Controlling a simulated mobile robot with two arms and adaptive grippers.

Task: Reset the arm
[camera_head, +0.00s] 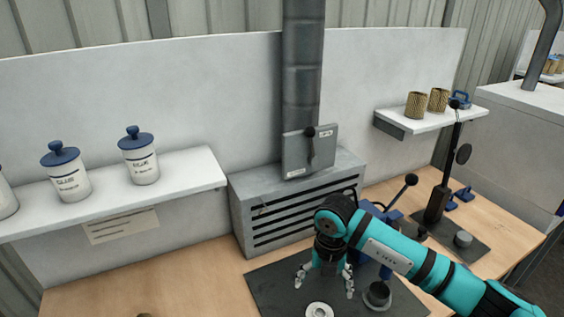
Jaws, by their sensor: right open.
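My right arm (396,253) reaches in from the lower right, teal with black bands. Its right gripper (323,290) points down over the dark mat (268,279), with its two grey fingers spread apart and nothing seen between them. A pale ring-shaped part (319,310) lies on the mat just below the gripper, at the bottom edge of the view. A dark metal cup (378,295) stands on the mat to the right of the gripper. My left gripper is not in view.
A grey vented box (248,209) with a duct (303,80) stands behind the arm. A blue lever device (378,215) is partly hidden by my arm. Blue-lidded jars (138,160) stand on the left shelf (190,178); filter cartridges (416,104) stand on the right shelf (432,119). The wooden table (190,285) is mostly clear at left.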

